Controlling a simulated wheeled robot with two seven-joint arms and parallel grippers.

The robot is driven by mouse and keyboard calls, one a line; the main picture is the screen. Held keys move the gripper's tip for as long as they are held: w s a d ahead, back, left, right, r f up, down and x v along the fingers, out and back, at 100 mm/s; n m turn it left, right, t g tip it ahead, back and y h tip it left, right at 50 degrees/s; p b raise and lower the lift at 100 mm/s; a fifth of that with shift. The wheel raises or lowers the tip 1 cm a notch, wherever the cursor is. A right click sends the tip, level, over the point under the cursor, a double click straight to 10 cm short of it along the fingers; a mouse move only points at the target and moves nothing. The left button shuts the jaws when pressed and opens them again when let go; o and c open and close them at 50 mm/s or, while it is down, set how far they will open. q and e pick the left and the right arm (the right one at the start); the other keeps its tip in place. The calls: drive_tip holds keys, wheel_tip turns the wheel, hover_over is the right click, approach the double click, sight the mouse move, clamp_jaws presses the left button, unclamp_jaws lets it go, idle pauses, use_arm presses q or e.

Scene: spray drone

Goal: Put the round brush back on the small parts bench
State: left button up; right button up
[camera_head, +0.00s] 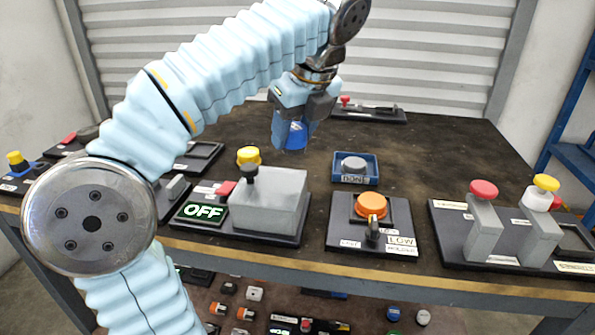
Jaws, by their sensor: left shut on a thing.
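My left gripper (294,128) points down above the back middle of the dark bench top (440,145). Its fingers are shut on a small deep-blue round piece (297,134), which I take for the round brush. The fingers hide part of it, and no bristles can be made out. Whether it touches the bench top is hard to tell. My right gripper is not in view.
A blue tray with a grey knob (354,165) stands right of the gripper. In front are a grey box (268,203), an orange-button panel (370,207) and a red-and-yellow-button panel (480,253). Small parts lie on a lower surface (365,317). The back right top is clear.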

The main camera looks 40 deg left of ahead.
use_arm(q)
drive_tip(key=w+a+f, duration=0.3)
drive_tip(key=a, duration=0.1)
drive_tip(key=w+a+f, duration=0.4)
drive_tip(key=shift+w+b, duration=0.25)
drive_tip(key=shift+b, duration=0.05)
drive_tip(key=shift+w+a+f, duration=0.2)
drive_tip(key=shift+w+f, duration=0.1)
drive_tip(key=shift+f, duration=0.2)
drive_tip(key=x, duration=0.2)
drive_tip(key=b+x, duration=0.1)
drive_tip(key=x, duration=0.1)
drive_tip(key=shift+w+d+f, duration=0.2)
drive_tip(key=shift+w, duration=0.1)
drive_tip(key=shift+f, duration=0.25)
drive_tip(key=shift+f, duration=0.1)
drive_tip(key=o, duration=0.9)
drive_tip(key=shift+o, duration=0.2)
